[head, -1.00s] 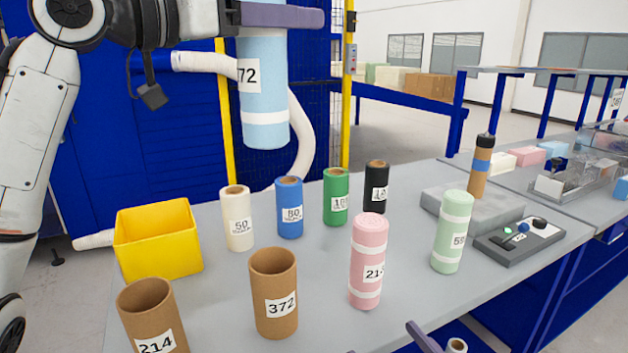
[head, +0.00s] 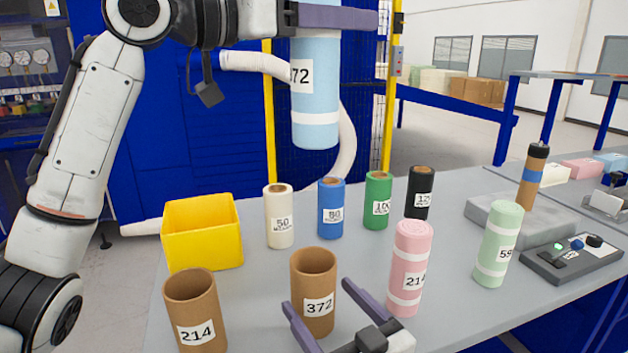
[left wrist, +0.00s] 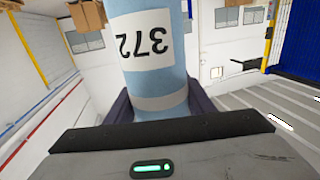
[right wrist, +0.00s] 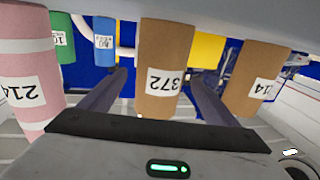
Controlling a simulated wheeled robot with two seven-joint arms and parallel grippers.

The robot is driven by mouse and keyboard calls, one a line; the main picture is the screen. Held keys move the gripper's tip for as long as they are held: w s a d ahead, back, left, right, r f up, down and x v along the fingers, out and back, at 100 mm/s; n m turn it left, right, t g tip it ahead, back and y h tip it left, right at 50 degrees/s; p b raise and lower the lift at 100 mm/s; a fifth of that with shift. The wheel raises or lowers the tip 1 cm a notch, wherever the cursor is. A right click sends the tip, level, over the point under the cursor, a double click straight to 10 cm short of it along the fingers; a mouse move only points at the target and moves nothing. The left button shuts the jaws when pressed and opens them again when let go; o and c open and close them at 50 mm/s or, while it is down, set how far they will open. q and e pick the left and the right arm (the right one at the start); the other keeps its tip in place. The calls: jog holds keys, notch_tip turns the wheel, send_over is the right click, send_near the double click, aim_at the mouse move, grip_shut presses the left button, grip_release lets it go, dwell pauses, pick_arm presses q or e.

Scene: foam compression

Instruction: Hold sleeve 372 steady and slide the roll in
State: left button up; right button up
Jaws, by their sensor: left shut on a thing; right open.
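The light blue roll labelled 372 (head: 315,105) hangs upright, high above the table; it also shows in the left wrist view (left wrist: 157,75). My left gripper (head: 335,15) is shut on its upper part. The brown cardboard sleeve 372 (head: 313,270) stands upright and open-topped near the table's front. My right gripper (head: 317,296) is open, with one finger on each side of the sleeve's front. In the right wrist view the sleeve (right wrist: 163,70) stands between the two fingers, with gaps visible on both sides.
Brown sleeve 214 (head: 192,305) stands left of sleeve 372, and pink roll 214 (head: 410,265) close on its right. A yellow bin (head: 202,235) and several small rolls stand behind. Green roll 58 (head: 498,245) and a control box (head: 572,258) are at right.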

jog(key=shift+x, duration=2.35)
jog(key=c, duration=1.2)
pick_arm(q)
notch_tip(320, 180, down, 18)
jog(key=n+t+y, duration=0.1)
jog(key=t, duration=0.1)
jog(key=shift+a+r+n, duration=0.15)
jog(key=shift+a+n, duration=0.15)
